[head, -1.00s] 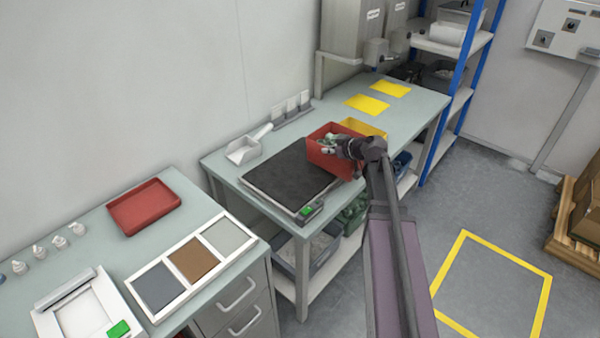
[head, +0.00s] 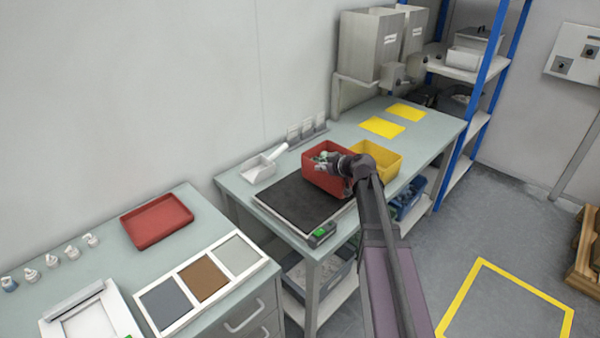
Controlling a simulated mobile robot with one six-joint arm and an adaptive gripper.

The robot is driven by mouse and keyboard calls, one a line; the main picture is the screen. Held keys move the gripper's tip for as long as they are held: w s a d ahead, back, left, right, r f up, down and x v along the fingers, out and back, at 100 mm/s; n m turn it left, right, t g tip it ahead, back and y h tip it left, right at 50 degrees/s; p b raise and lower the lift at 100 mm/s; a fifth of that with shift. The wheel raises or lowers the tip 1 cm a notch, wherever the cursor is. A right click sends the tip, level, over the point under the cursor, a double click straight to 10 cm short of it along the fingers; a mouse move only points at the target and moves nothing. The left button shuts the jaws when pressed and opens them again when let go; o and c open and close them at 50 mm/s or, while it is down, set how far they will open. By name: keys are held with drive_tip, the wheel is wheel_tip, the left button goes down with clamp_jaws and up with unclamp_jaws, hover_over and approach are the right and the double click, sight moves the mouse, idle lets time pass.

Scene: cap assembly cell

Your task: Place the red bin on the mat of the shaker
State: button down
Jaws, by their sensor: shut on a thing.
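The red bin (head: 322,182) is at the right end of the shaker's dark mat (head: 285,204) in the head view. It looks upright, and small pale and green pieces show inside it. Whether its base touches the mat cannot be told. The shaker has a small control box with a green display (head: 321,234) at its front corner. My gripper (head: 335,165) is shut on the red bin at its upper right side. The fingertips are small and partly hidden by the wrist.
A yellow bin (head: 384,160) stands just right of the red bin. A white scoop (head: 259,169) lies behind the shaker. Two yellow mats (head: 382,127) are bare farther along the bench. A red tray (head: 157,221) sits on the left bench. The mat's left part is clear.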

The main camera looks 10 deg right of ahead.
drive_tip(key=w+a, duration=0.4)
drive_tip(key=a, duration=0.1)
drive_tip(key=shift+a+f, duration=0.25)
drive_tip(key=shift+f, duration=0.05)
drive_tip(key=shift+w, duration=0.1)
drive_tip(key=f+b, duration=0.2)
drive_tip(key=a+f+b, duration=0.1)
drive_tip(key=b, duration=0.1)
drive_tip(key=shift+w+f, duration=0.3)
drive_tip(key=shift+f, duration=0.2)
drive_tip(key=c, duration=0.8)
unclamp_jaws()
drive_tip(key=shift+r, duration=0.25)
